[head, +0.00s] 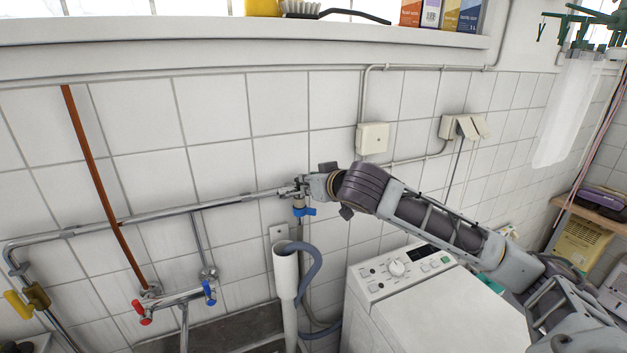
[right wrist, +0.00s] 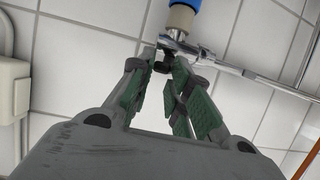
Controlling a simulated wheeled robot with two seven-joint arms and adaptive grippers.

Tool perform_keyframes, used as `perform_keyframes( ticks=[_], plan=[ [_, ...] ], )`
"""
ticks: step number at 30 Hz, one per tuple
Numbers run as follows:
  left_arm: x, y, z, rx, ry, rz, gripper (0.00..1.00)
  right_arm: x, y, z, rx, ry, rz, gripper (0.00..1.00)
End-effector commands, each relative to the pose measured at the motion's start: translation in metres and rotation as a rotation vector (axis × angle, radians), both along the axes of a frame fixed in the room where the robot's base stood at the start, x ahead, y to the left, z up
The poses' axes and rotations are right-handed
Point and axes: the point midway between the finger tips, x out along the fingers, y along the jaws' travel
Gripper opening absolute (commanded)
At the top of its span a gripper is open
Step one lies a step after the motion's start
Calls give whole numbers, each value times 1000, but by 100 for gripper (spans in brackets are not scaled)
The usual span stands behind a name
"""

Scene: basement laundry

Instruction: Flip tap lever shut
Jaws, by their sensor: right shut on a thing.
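A small metal tap (right wrist: 180,45) sits at the right end of the chrome wall pipe in the head view, with a pale collar and a blue part (head: 305,211) below it. A short dark lever (right wrist: 162,64) sticks out of the tap in the right wrist view. My right gripper (head: 297,188) is at the tap, its fingers closed on the dark lever; it also shows in the right wrist view (right wrist: 165,72). In the head view the gripper mostly hides the lever. My left gripper is not in view.
The chrome pipe (head: 170,212) runs left along the tiled wall. A yellow-handled valve (head: 36,297) and a mixer tap (head: 180,297) are at left. A grey standpipe (head: 287,275) with hose stands below the tap. A washing machine (head: 420,305) is under my right arm.

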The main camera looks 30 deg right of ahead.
Motion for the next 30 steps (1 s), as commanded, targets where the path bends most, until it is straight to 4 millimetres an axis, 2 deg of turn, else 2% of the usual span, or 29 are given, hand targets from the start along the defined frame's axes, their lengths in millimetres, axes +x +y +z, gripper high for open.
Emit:
perform_keyframes(
  ticks=[2,30],
  plan=[
    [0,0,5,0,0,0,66,1,1,5,2,-8,-32,0],
    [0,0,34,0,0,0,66,1,20,3,1,-3,-397,0]
  ],
)
